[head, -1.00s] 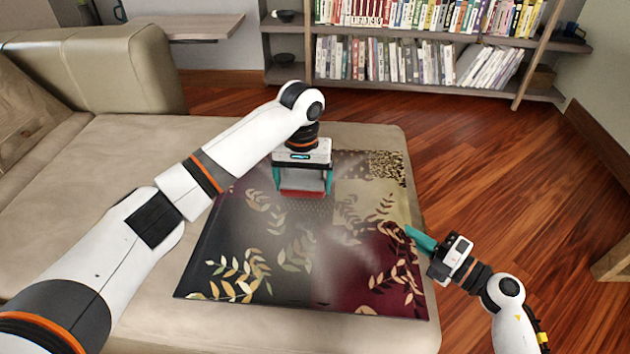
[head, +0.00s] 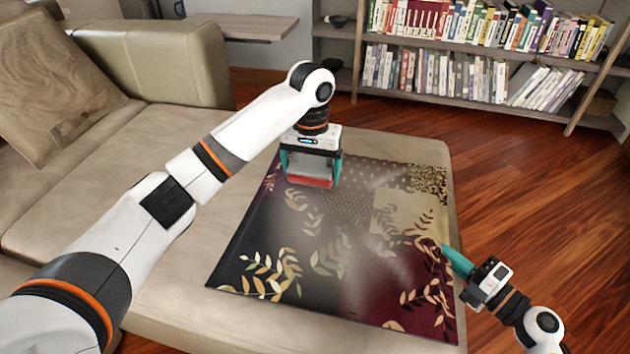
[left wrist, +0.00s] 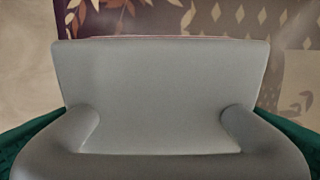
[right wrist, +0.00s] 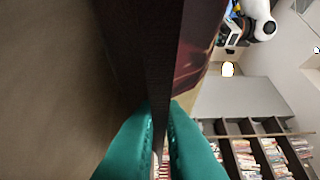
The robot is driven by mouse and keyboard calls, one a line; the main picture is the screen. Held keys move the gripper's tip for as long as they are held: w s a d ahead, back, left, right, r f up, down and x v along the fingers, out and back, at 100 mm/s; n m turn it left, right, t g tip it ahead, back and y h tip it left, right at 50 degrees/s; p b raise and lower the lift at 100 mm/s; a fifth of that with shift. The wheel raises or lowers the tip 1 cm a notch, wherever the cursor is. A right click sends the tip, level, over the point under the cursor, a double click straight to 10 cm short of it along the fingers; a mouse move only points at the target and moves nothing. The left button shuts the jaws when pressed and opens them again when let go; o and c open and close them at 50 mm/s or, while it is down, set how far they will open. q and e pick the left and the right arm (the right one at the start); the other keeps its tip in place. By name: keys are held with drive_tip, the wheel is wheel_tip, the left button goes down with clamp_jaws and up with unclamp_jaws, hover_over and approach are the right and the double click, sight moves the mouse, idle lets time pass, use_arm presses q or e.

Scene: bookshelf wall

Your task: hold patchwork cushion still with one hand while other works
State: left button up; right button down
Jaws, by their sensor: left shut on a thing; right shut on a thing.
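The patchwork cushion (head: 345,270) lies flat on the sofa seat, dark with gold leaf prints, dotted patches and pale hazy smudges. My left gripper (head: 310,178) is shut on a grey tool with a red base (head: 309,182), at the cushion's far left part. In the left wrist view the tool's grey body (left wrist: 160,95) fills the middle; its underside is hidden, so I cannot tell if it touches the cloth. My right gripper (head: 449,250) is shut on the cushion's right edge. In the right wrist view its teal fingertips (right wrist: 160,108) close around that dark edge.
The beige sofa (head: 80,175) has an armrest (head: 160,62) and a back pillow (head: 45,85). A bookshelf (head: 480,95) stands at the back, and a wall shelf (head: 240,27) is at the upper left. The wooden floor (head: 520,185) is clear on the right.

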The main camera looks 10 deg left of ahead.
use_arm(q)
drive_tip(key=shift+r, duration=2.7)
